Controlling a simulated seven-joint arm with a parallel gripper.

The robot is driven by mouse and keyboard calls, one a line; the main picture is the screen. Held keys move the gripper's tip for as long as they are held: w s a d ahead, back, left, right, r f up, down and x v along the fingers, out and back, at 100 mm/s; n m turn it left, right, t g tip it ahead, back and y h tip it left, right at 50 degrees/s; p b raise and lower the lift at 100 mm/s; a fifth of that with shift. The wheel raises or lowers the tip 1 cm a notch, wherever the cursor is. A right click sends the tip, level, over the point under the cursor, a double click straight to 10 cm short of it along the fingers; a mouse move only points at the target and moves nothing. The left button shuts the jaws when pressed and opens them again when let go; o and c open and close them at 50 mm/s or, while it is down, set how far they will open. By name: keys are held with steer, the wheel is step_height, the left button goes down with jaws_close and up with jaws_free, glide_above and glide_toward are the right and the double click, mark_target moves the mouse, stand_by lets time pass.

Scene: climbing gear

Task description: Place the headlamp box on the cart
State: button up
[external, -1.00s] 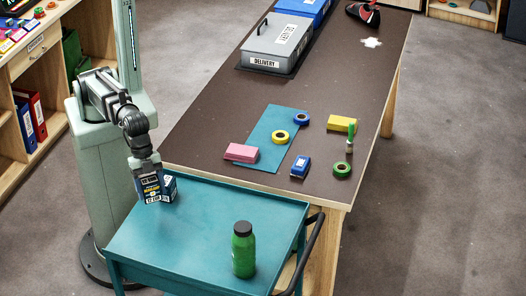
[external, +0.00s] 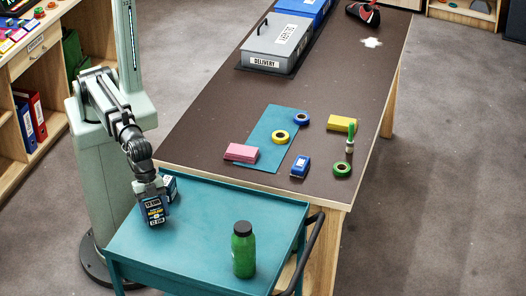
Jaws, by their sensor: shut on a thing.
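My gripper (external: 149,190) is over the left part of the teal cart (external: 195,250), shut on a dark box (external: 153,212) with white and yellow print, which I take to be the headlamp box. The print is too small to read for sure. The box hangs below the fingers, over the cart top near its left edge. I cannot tell whether its bottom touches the cart. The fingertips are mostly hidden by the box and the wrist.
A green bottle (external: 243,250) with a black cap stands on the cart's right half. The cart's middle is clear. The brown table (external: 210,130) adjoins the cart's back, with tape rolls, a pink block (external: 241,153), a blue stapler-like item (external: 300,166) and a grey delivery box (external: 277,43).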

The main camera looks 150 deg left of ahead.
steer(key=shift+f, duration=0.3)
steer(key=o, duration=1.1)
steer(key=shift+v, duration=6.1)
